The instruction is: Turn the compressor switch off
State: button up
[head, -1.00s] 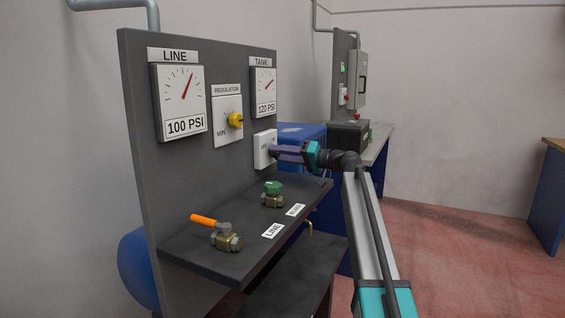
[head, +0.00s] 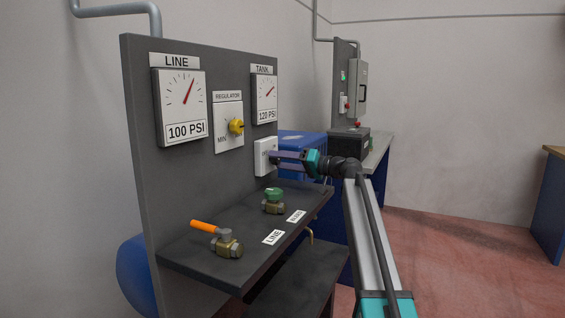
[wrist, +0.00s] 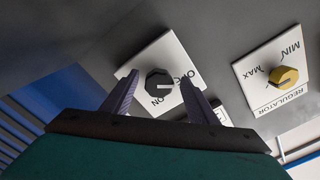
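Gaps show between fingers and knob; I cannot tell how deep the tips reach. It also shows in the head view (head: 271,157).
The yellow regulator knob (head: 236,126) is left of the switch. Below, a shelf (head: 190,256) carries a green-handled valve (head: 273,194) and an orange-handled valve (head: 206,226). The LINE gauge (head: 181,98) is labelled 100 PSI, the TANK gauge (head: 264,92) 120 PSI.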

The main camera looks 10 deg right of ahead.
jog(key=p+v, duration=0.1)
jog(key=v, duration=1.2)
jog(key=shift+s+d, duration=0.25)
jog(key=shift+d, duration=0.1)
